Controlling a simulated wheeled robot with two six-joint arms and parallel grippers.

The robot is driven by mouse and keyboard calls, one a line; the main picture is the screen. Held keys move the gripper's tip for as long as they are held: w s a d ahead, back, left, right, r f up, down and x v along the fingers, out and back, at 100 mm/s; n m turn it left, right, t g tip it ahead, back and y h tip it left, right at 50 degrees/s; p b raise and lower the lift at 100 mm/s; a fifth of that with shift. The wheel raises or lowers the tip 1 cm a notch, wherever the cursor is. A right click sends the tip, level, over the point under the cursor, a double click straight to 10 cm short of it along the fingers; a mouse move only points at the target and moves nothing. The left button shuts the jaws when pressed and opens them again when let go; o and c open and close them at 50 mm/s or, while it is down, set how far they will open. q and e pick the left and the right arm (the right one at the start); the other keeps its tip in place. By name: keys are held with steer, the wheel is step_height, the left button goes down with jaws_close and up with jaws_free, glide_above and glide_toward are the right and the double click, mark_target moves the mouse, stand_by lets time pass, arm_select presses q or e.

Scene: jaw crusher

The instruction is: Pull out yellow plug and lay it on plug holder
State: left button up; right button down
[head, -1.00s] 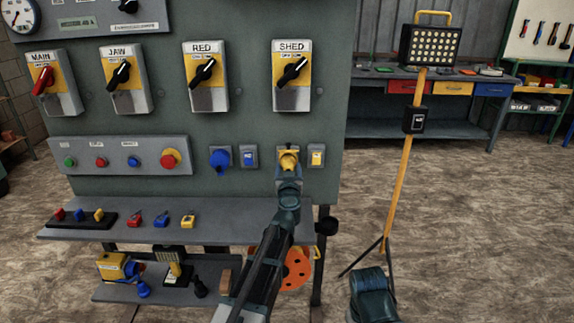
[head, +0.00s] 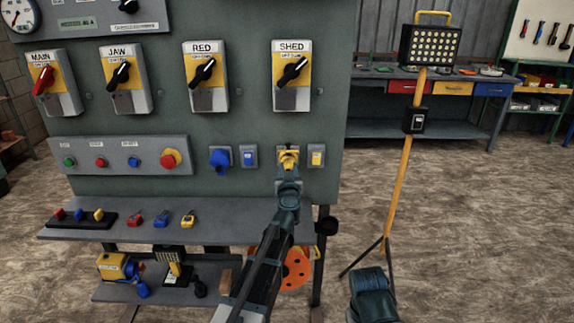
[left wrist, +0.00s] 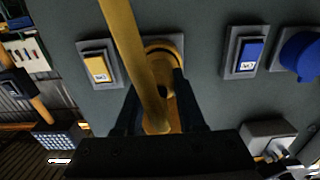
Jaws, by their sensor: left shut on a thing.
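My left gripper (head: 289,168) is in front of the grey panel and shut on the yellow plug (left wrist: 155,118). The plug is at or just in front of its yellow socket (left wrist: 162,48), below the SHED switch. In the left wrist view the socket's ring and dark inside show past the plug, and a thick yellow cable runs up from the plug across the view. The fingers hide part of the plug, so I cannot tell how far it is out. I cannot pick out the plug holder for certain.
A blue plug (head: 220,160) sits in the socket to the left. A yellow switch (head: 316,155) is close on the right. A shelf (head: 245,218) below holds a black rack (head: 80,221) and small coloured pieces. A lower shelf holds several items. A lamp stand (head: 405,150) is at right.

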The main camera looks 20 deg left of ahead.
arm_select(q)
steer(key=shift+s+d, duration=0.1)
steer(key=shift+s, duration=0.25)
jaws_close()
steer(key=v, duration=0.4)
steer(key=shift+s+d, duration=0.1)
steer(key=shift+s, duration=0.25)
stand_by(0.3)
